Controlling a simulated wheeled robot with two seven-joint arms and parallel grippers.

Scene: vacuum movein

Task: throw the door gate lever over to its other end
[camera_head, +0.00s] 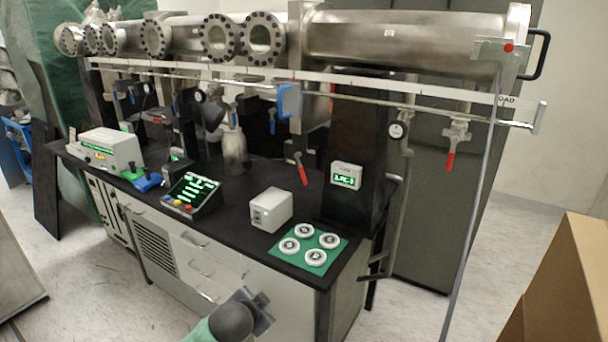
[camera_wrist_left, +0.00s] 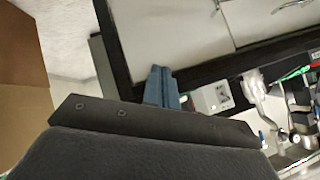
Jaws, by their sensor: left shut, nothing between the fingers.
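No label marks which part is the door gate lever. A red-handled lever (camera_head: 302,170) hangs under the middle of the steel tube, tilted down to the right. Another red-handled lever (camera_head: 450,161) hangs on a valve further right, pointing down. My left gripper (camera_head: 262,312) is low in front of the bench cabinet, well apart from all of these. In the left wrist view its blue fingers (camera_wrist_left: 159,86) are together and empty. My right gripper is not in view.
The steel tube (camera_head: 400,38) and a long rail (camera_head: 330,84) run above the black bench. A white box (camera_head: 270,210), a green mat (camera_head: 321,263) with several discs and a control panel (camera_head: 192,194) stand on it. A cardboard box (camera_head: 558,285) is at right; floor between is clear.

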